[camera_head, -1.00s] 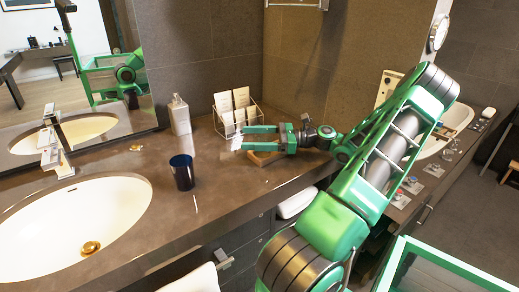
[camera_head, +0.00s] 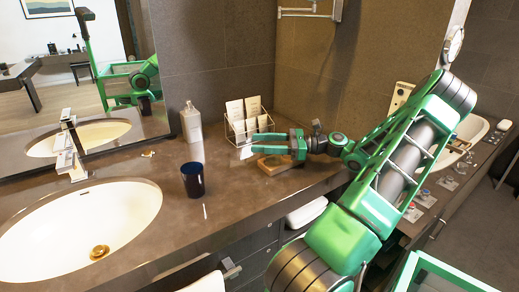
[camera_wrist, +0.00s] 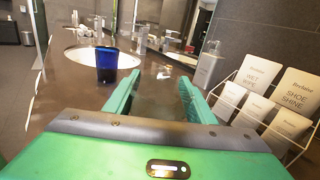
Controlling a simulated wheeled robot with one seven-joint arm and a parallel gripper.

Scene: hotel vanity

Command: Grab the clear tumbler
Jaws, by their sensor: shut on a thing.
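The clear tumbler is faint and see-through; it shows at my fingertips in the head view (camera_head: 246,151) and between the fingers in the wrist view (camera_wrist: 157,103). My gripper (camera_head: 260,144) reaches level from the right over the counter, one finger on each side of the tumbler, and is shut on it. Its two green fingers also show in the wrist view (camera_wrist: 157,90). The tumbler's edges are hard to make out, and I cannot tell whether its base touches the counter.
A dark blue tumbler (camera_head: 193,180) stands on the counter (camera_head: 235,200) left of my gripper. A clear card holder (camera_head: 232,134) stands close behind my fingers. A soap bottle (camera_head: 191,122), a sink (camera_head: 120,205) and a wooden block (camera_head: 274,165) are also near.

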